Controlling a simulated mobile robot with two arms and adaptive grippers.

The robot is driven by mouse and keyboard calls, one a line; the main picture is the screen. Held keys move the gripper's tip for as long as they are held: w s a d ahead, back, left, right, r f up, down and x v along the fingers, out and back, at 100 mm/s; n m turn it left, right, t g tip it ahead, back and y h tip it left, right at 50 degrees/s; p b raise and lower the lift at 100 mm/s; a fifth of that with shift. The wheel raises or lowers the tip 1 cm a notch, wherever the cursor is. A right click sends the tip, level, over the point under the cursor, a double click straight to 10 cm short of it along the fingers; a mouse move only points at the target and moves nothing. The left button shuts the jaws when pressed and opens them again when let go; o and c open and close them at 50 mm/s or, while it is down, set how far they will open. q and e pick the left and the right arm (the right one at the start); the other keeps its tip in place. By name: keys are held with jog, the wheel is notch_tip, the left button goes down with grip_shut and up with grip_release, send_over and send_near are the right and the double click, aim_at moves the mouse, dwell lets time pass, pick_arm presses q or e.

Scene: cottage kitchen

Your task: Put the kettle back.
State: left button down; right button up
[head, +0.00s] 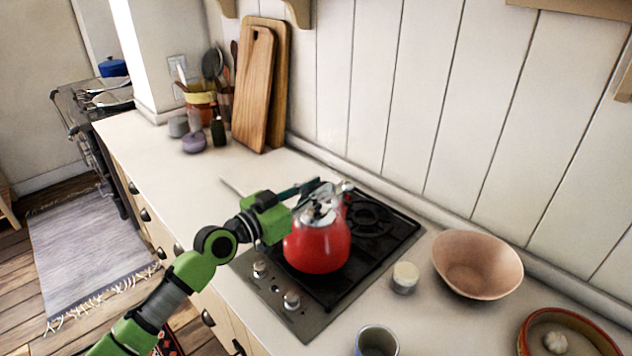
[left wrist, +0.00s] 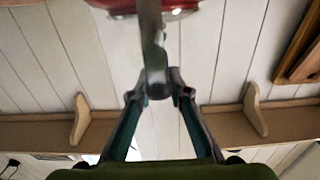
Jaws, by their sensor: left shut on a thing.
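The red kettle (head: 318,248) is upright over the near left part of the black gas hob (head: 388,245). I cannot tell whether its base touches the hob. My left gripper (head: 318,187) comes in from the left and is shut on the handle at the kettle's top. In the left wrist view the metal handle (left wrist: 151,40) runs between the fingertips (left wrist: 160,85), and a strip of the red kettle body (left wrist: 122,5) shows at the top edge. The kettle hides part of the hob. My right gripper is not in view.
A small white jar (head: 405,277), a pinkish bowl (head: 477,264), a blue-grey mug (head: 377,341) and a red-rimmed dish (head: 524,335) stand right of the hob. Cutting boards (head: 256,90) lean on the wall at the back. The counter (head: 180,178) left of the hob is mostly clear.

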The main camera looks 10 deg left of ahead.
pick_arm(q)
jog(key=shift+w+a+f, duration=0.1)
jog(key=shift+f, duration=0.4)
jog(key=shift+f, duration=0.1)
jog(key=c, duration=1.9)
grip_release()
jog(key=shift+f, duration=0.3)
jog(key=shift+s, duration=0.25)
jog(key=shift+r, duration=0.1)
